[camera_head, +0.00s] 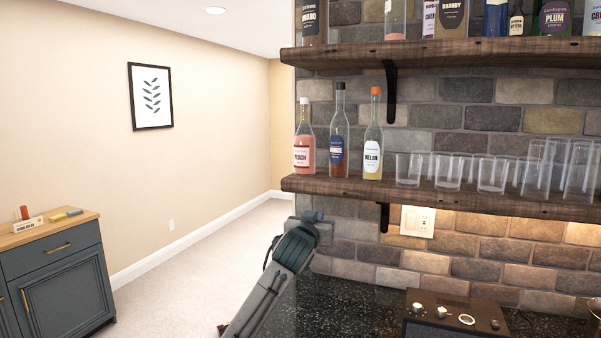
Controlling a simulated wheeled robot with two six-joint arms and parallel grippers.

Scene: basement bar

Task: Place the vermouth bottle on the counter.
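The dark speckled counter (340,305) lies below the shelves. I cannot make out a vermouth label on any bottle. A pink bottle (304,150), a dark-labelled bottle (339,145) and a yellowish bottle (373,150) stand upright on the lower shelf (440,196). My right gripper is not in view.
Several clear glasses (447,172) stand on the lower shelf. More bottles (453,17) stand on the upper shelf (450,54), cut off at the top. A dark radio-like box (455,318) sits on the counter. A blue-grey cabinet (65,275) stands at left, with open floor between.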

